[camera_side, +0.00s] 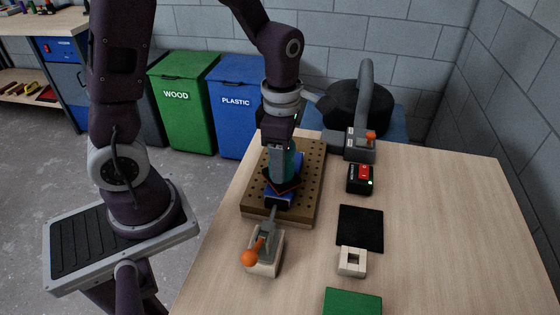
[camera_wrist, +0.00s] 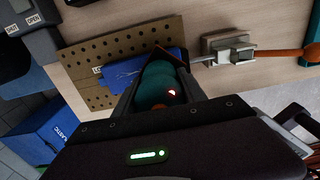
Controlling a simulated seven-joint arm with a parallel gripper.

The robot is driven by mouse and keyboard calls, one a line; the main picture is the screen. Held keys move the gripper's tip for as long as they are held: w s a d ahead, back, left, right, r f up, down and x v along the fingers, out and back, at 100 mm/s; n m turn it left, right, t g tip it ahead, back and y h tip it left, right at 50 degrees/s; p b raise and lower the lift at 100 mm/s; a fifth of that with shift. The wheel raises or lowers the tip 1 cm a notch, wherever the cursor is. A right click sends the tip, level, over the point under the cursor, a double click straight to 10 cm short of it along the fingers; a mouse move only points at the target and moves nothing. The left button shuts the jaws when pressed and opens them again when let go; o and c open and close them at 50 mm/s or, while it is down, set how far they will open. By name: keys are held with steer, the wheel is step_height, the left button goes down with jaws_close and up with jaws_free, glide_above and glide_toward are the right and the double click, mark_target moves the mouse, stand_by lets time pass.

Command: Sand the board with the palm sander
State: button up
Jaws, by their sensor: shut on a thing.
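The palm sander (camera_side: 291,163) has a teal body and a dark square pad with a reddish edge. My gripper (camera_side: 280,166) is shut on its body, which also shows between the fingers in the wrist view (camera_wrist: 163,88). The board (camera_side: 279,201) is blue and lies on a brown perforated bench top (camera_side: 255,190); it also shows in the wrist view (camera_wrist: 145,66). The sander's pad is over the board, turned at an angle to it; I cannot tell whether they touch. A toggle clamp (camera_side: 266,262) with an orange handle reaches the board's near end.
A black vacuum (camera_side: 350,103) stands behind the table, its grey hose (camera_side: 366,85) running to a gate (camera_side: 359,152) with an orange knob. Right of the perforated top lie a red-and-black switch box (camera_side: 360,179), a black mat (camera_side: 360,228), a cream block (camera_side: 352,261) and a green block (camera_side: 352,302). The table's right side is clear.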

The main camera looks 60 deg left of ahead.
steer(key=shift+w+a+f, duration=0.35)
steer(key=shift+f, duration=0.05)
steer(key=shift+w+a+f, duration=0.15)
steer(key=shift+w+a, duration=0.35)
steer(key=shift+w, duration=0.05)
jaws_close()
steer(key=shift+w+a, duration=0.8)
steer(key=shift+w, duration=0.05)
steer(key=shift+w+a, duration=1.25)
steer(key=shift+a, duration=0.1)
steer(key=shift+s+d, duration=3.5)
steer(key=shift+d, duration=0.1)
steer(key=shift+s+r, duration=0.1)
steer(key=shift+r, duration=4.1)
